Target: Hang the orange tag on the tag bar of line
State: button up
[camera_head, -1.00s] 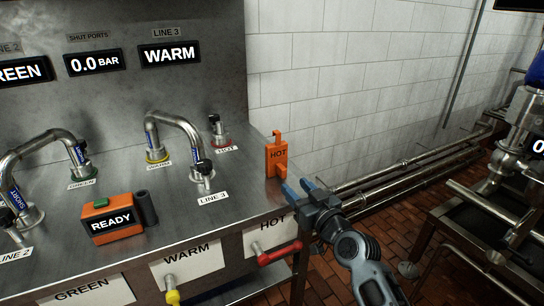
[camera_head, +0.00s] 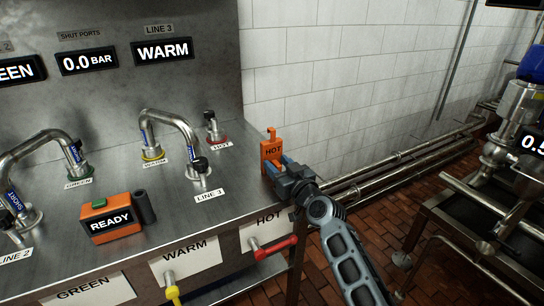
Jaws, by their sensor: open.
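The LINE 3 label (camera_head: 210,196) lies on the bench below a bent pipe (camera_head: 172,117) that runs from the WARM port toward the front. I cannot clearly make out a tag bar.
A red-handled HOT valve (camera_head: 277,245) and a yellow-handled WARM valve (camera_head: 172,292) stick out of the front. The HOT port (camera_head: 214,127) has a short upright fitting. Wall pipes run at right.

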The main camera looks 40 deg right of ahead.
grip_shut()
jog(key=shift+r, duration=0.15)
dwell(0.4)
